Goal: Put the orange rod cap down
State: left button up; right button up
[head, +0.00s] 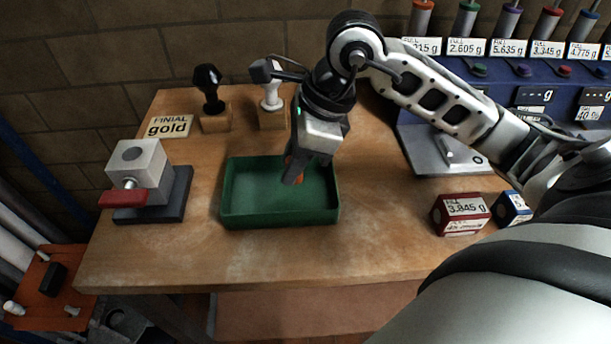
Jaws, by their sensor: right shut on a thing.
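The orange rod cap (299,179) shows as a small orange patch at the fingertips of my right gripper (294,174). The gripper is shut on it and points down into the green tray (232,209), over its right half. The fingers hide most of the cap. I cannot tell whether the cap touches the tray floor. The rest of the tray looks empty. My left gripper is not in view.
Behind the tray stand a black-topped stamp (209,85) and a white one (271,97) on wooden blocks, beside a "FINIAL gold" sign (169,126). A grey vise-like block (139,168) is left. A red box (461,214) is right. The wooden table's (262,260) front is clear.

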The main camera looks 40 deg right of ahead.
jog(key=d+f, duration=0.2)
jog(key=shift+w+d+f, duration=0.15)
jog(key=shift+f, duration=0.25)
jog(key=f, duration=0.3)
jog(key=shift+d+p, duration=0.25)
jog(key=shift+p, duration=0.05)
jog(key=shift+f, duration=0.35)
jog(key=shift+f, duration=0.15)
jog(key=o, duration=1)
jog(key=shift+c, duration=0.2)
